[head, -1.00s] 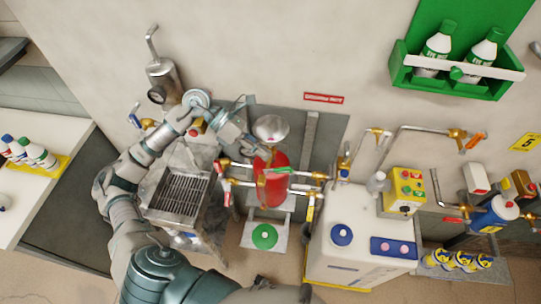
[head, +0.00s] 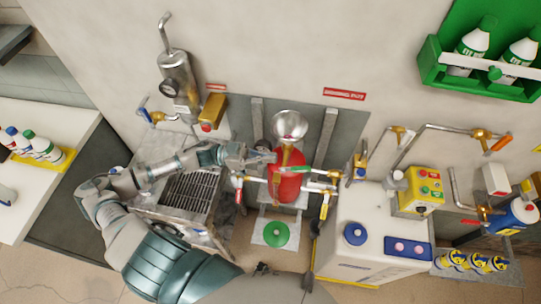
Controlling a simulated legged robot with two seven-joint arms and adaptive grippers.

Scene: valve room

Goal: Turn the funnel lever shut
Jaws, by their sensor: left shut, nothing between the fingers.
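The silver funnel (head: 290,125) stands above a red tank (head: 287,187) in the head view. A brass-coloured piece shows below the funnel, partly hidden by my left gripper. A green lever (head: 296,169) lies across the front of the tank, roughly level in the picture. I cannot tell for certain which handle is the funnel lever. My left gripper (head: 268,158) is shut and empty, just below and left of the funnel, close to the brass piece. I cannot tell whether it touches it. My right gripper is not in view.
Red-handled (head: 238,188) and yellow-handled (head: 324,205) valves flank the tank. A metal grated sink (head: 188,193) lies under my left arm. A white cabinet (head: 350,260) stands right, with a yellow button box (head: 421,195). A green disc (head: 276,234) sits on a plate below the tank.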

